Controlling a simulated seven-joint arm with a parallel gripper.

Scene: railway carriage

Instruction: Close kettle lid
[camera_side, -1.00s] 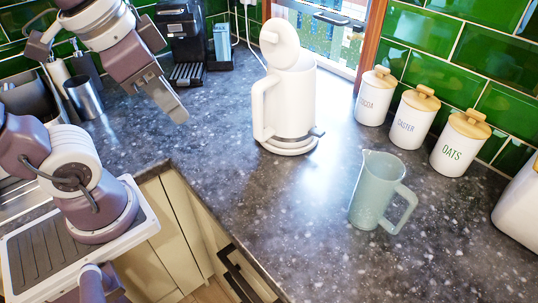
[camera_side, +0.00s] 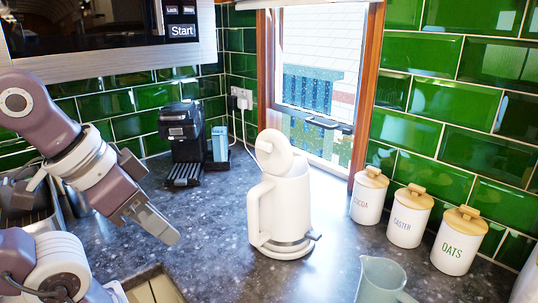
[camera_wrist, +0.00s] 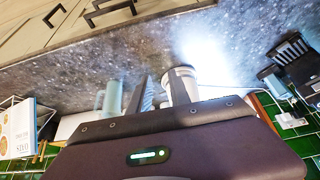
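The white kettle (camera_side: 283,212) stands upright on its base on the dark speckled counter, in the middle of the side view. Its round lid (camera_side: 274,153) is raised, tilted up above the kettle's rim. The handle is on the kettle's left and a small lever is at its base on the right. My gripper (camera_side: 170,236) is left of the kettle, apart from it and below lid height. The wrist view shows two separate fingers with a gap, holding nothing, so it looks open. Part of the kettle (camera_wrist: 185,76) shows behind the fingers there, upside down.
A pale glass jug (camera_side: 381,280) stands at the front right. Canisters marked cocoa (camera_side: 369,197), caster (camera_side: 408,218) and oats (camera_side: 458,243) line the right wall. A black coffee machine (camera_side: 184,142) stands at the back left. Counter between my gripper and the kettle is clear.

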